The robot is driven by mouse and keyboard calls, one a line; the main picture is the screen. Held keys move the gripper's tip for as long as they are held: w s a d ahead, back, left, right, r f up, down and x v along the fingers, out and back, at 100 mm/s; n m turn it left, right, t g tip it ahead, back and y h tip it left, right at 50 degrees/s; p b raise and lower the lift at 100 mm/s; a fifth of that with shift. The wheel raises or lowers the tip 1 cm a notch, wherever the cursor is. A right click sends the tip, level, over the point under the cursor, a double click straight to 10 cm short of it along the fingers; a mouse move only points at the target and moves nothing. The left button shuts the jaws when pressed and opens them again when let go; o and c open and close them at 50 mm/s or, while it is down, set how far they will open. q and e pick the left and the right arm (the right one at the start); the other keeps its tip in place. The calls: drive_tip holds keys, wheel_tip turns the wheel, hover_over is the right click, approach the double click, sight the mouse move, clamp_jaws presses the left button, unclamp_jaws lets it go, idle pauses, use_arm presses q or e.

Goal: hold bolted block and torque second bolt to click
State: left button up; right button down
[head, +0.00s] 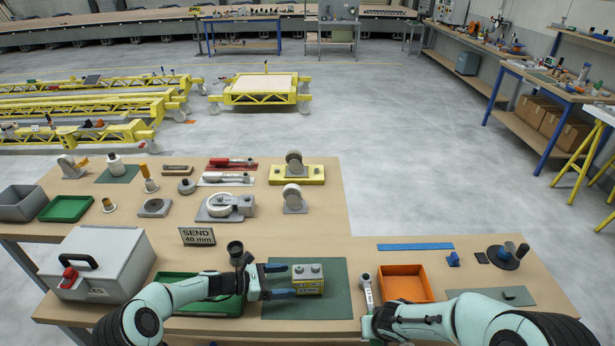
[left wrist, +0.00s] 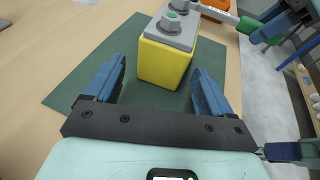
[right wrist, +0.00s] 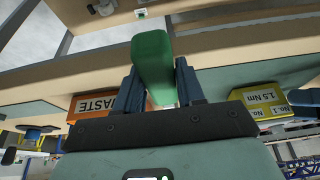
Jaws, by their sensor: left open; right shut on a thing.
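A yellow block (head: 307,287) with a grey top plate and two bolts stands upright on a dark green mat (head: 335,306). It also shows in the left wrist view (left wrist: 163,62), where the nearer bolt (left wrist: 172,17) bears a green mark. My left gripper (head: 278,280) is open and empty just left of the block, its fingers pointing at it. My right gripper (right wrist: 155,85) is shut on the green handle (right wrist: 152,60) of a torque wrench. The wrench's pale labelled shaft and ring head (head: 366,285) show right of the mat, apart from the block.
An orange waste bin (head: 405,271) stands right of the wrench. A green tray (head: 222,309) lies behind my left arm, with a grey case (head: 98,250) farther left. A dark cup-like part (head: 235,250) and a SEND sign (head: 198,237) stand behind my left gripper. A blue strip (head: 415,246) lies behind the bin.

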use_arm(q)
drive_tip(key=shift+x, duration=1.1)
drive_tip(key=c, duration=0.9)
drive_tip(key=shift+c, duration=0.2)
drive_tip(key=c, duration=0.4)
drive_tip(key=shift+o, duration=0.2)
use_arm(e)
drive_tip(key=shift+w+r, duration=0.1)
